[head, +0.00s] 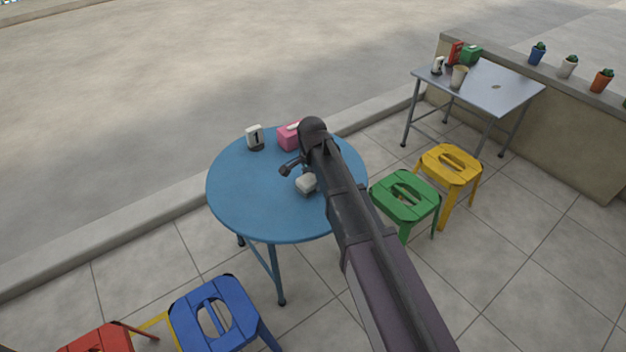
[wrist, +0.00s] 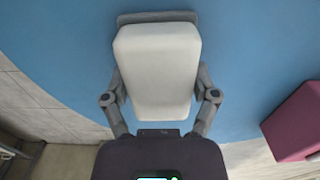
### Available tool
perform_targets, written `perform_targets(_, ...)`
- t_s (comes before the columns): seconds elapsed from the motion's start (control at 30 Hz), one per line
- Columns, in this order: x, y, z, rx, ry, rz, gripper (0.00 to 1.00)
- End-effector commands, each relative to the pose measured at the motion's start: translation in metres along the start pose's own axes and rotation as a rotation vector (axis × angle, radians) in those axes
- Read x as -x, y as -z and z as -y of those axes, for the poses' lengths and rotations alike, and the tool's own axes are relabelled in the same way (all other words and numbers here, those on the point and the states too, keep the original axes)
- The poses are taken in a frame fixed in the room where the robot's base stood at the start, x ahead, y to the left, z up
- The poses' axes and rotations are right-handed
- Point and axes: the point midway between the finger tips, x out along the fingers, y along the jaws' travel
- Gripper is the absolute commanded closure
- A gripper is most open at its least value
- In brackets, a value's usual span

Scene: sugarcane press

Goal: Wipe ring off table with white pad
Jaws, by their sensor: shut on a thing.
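The white pad (head: 306,184) is in my gripper over the round blue table (head: 240,200). In the wrist view the pad (wrist: 157,75) fills the space between the two fingers of my gripper (wrist: 160,95), which is shut on it. The blue tabletop (wrist: 255,50) lies behind the pad. I cannot tell whether the pad touches the tabletop. No ring shows on the visible part of the table; my arm and the pad hide some of it.
A pink tissue box (head: 290,137) and a number stand (head: 255,137) are on the table's far side. Green (head: 405,197), yellow (head: 450,168), blue (head: 215,312) and red (head: 98,339) stools stand around. A metal table (head: 478,88) with several items is at back right.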

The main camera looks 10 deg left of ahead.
Motion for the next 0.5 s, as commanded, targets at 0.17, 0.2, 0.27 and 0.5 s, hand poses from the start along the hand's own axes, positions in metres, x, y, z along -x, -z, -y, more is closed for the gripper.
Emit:
perform_targets(0.17, 0.0, 0.0, 0.0, 0.0, 0.0, -0.001, 0.62)
perform_targets(0.2, 0.0, -0.001, 0.0, 0.0, 0.0, -0.001, 0.62)
perform_targets(0.27, 0.0, -0.004, 0.0, 0.001, 0.0, -0.001, 0.62)
perform_targets(0.5, -0.002, -0.017, 0.0, 0.001, 0.0, -0.001, 0.62)
